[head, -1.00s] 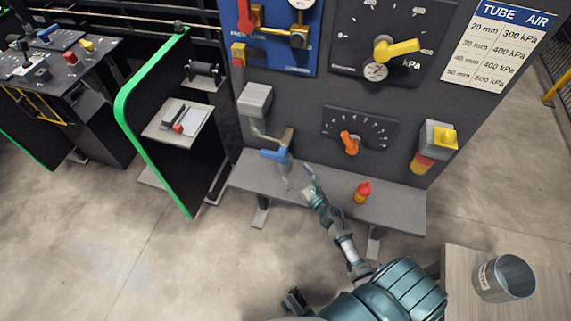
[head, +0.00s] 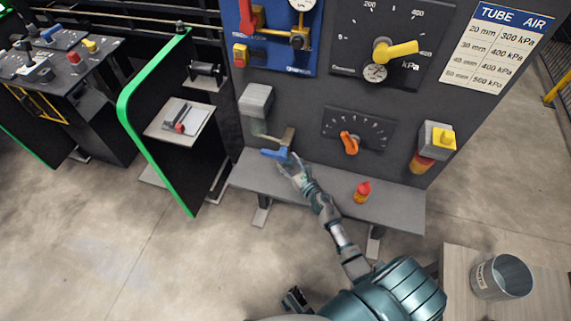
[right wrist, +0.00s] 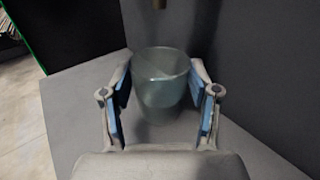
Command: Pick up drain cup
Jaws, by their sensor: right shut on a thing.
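The drain cup (right wrist: 163,75) is a clear, bluish cup, upright in the right wrist view. My right gripper (right wrist: 161,100) has its blue-padded fingers on either side of the cup and is shut on it.
The grey shelf (head: 395,207) runs along the panel's foot. A metal bucket (head: 502,278) stands on a table at lower right.

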